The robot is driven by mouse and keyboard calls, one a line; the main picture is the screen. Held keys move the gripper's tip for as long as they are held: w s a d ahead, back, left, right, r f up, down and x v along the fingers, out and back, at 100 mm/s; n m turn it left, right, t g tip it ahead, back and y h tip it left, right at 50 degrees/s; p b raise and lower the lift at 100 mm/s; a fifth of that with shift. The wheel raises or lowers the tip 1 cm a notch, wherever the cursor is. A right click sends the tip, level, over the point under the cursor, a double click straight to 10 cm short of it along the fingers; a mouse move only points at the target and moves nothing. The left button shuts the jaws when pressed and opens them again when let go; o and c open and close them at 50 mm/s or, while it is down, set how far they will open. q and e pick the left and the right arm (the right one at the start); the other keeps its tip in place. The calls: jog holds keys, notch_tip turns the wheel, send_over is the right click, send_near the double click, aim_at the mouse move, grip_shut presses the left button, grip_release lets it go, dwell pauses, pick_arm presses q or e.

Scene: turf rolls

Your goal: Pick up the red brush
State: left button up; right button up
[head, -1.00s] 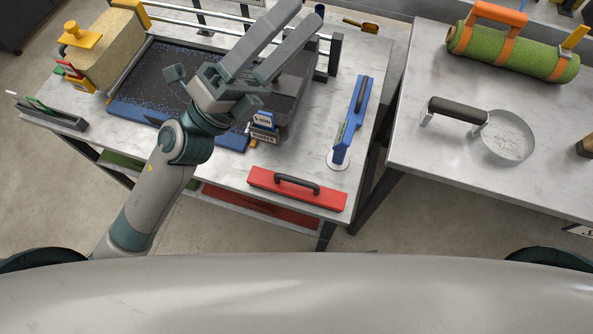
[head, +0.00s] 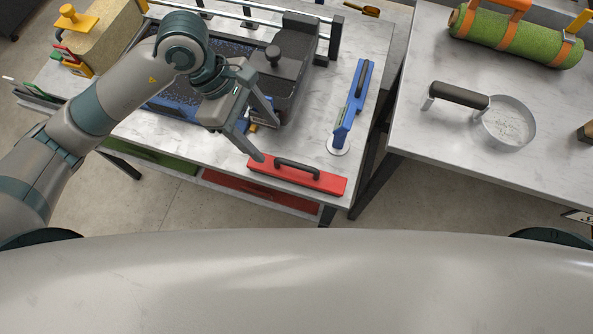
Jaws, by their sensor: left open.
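The red brush (head: 315,183) is a long red bar with a black arched handle (head: 297,168). It lies flat along the front edge of the left marble-topped table (head: 220,160). My left gripper (head: 269,141) is open and empty, pointing down toward the brush. Its two fingers are spread just behind and left of the black handle. The nearer fingertip overlaps the brush's left end in the picture; I cannot tell whether it touches. My right gripper is out of view.
A dark tray (head: 300,70) and rails lie behind the gripper. A gap separates the tables.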

aim_at(283, 161)
pick_arm(q)
jog(key=shift+w+a+f, duration=0.1)
jog(key=shift+w+a, duration=0.1)
jog(key=shift+a, duration=0.15)
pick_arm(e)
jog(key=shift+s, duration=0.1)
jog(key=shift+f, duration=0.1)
pick_arm(q)
jog(key=b+x, duration=0.2)
jog(key=x, duration=0.6)
jog(key=shift+f+b, duration=0.15)
jog(key=shift+b, duration=0.2)
jog(key=b+x, duration=0.1)
jog(key=x, duration=0.2)
jog(key=shift+s+f, duration=0.1)
jog(key=shift+f, duration=0.15)
jog(key=shift+d+f, duration=0.15)
jog(key=shift+f, duration=0.05)
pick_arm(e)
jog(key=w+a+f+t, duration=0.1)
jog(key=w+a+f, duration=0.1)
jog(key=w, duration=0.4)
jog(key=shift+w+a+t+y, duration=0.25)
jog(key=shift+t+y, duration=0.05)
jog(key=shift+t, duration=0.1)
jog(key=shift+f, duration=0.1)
